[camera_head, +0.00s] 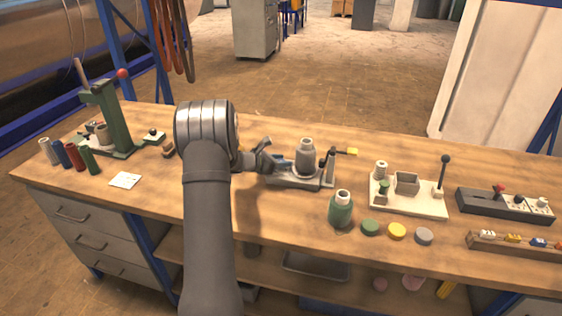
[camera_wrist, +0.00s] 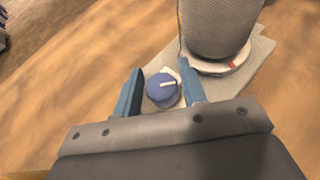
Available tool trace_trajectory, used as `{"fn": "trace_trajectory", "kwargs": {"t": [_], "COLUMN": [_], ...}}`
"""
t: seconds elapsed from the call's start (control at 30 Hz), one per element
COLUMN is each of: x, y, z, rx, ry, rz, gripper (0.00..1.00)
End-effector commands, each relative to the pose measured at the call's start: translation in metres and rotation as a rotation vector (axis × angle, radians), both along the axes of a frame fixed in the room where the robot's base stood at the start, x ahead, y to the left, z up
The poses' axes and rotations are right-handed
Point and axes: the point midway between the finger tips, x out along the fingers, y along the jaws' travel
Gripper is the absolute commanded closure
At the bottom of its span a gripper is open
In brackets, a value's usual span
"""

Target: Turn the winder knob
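A round blue knob (camera_wrist: 162,91) with a white pointer line sits on the corner of a pale base plate, next to a large grey cylinder (camera_wrist: 220,22), in the wrist view. My gripper (camera_wrist: 161,84) is open, with one blue-grey finger on each side of the knob and what look like narrow gaps. I cannot tell if a finger touches it. In the head view my gripper (camera_head: 266,160) is at the left end of a grey device (camera_head: 285,180) with an upright grey spool (camera_head: 307,158). The knob is hidden there behind my arm and gripper.
A yellow-ended crank (camera_head: 348,151) stands right of the spool. A green bottle (camera_head: 341,210) is in front. A pale plate with a lever (camera_head: 408,205) stands to the right, and a green press (camera_head: 110,120) at the left. Bench behind the device is clear.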

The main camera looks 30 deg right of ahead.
Motion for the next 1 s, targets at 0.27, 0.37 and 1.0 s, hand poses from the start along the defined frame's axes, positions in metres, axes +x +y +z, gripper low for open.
{"fn": "trace_trajectory", "kwargs": {"t": [0.27,0.37,1.0], "x": [-0.0001,-0.0001,0.0002], "y": [-0.0002,-0.0001,0.0002], "z": [-0.0002,-0.0003,-0.0012], "rx": [0.0,0.0,0.001], "ry": [0.0,0.0,0.0], "rz": [0.0,0.0,-0.238], "gripper": [0.72,0.91,0.93]}}
